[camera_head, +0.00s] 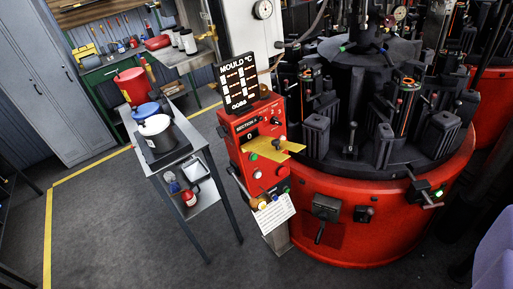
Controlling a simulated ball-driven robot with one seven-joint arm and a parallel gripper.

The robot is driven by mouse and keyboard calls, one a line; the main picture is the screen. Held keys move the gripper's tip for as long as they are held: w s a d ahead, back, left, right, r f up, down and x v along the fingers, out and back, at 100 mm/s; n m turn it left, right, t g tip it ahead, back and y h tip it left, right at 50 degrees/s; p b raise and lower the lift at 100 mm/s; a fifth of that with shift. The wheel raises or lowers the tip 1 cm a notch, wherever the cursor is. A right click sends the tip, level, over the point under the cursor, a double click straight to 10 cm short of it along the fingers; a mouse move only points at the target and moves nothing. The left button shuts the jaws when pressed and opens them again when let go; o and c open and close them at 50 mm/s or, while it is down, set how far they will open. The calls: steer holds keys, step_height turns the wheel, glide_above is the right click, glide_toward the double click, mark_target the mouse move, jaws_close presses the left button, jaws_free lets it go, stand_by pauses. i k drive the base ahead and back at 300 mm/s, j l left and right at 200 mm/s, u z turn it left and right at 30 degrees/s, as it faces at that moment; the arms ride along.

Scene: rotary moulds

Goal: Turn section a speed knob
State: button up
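The red control box (243,147) stands on a post in the middle of the view, left of the big round machine. Its face carries a small dark label reading "SECTION A" (246,124), with a small dark display under it. Several small knobs and buttons sit on the face, among them a dark knob (277,144) by a yellow plate (285,147), a pale button (257,174) and a green button (253,157). The lettering by them is too small to read, so I cannot tell which is the speed knob. My gripper is not in view.
The red rotary machine (331,240) fills the right side, with a lever (320,232) on its front. A "MOULD °C" display (237,83) tops the box. A grey metal table (190,165) stands close left. Grey floor (130,235) is open in front.

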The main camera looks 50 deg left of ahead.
mark_target(274, 120)
steer(key=i+u, duration=0.1)
steer(key=i, duration=0.45)
steer(key=i+l+u, duration=0.15)
steer(key=i, duration=0.35)
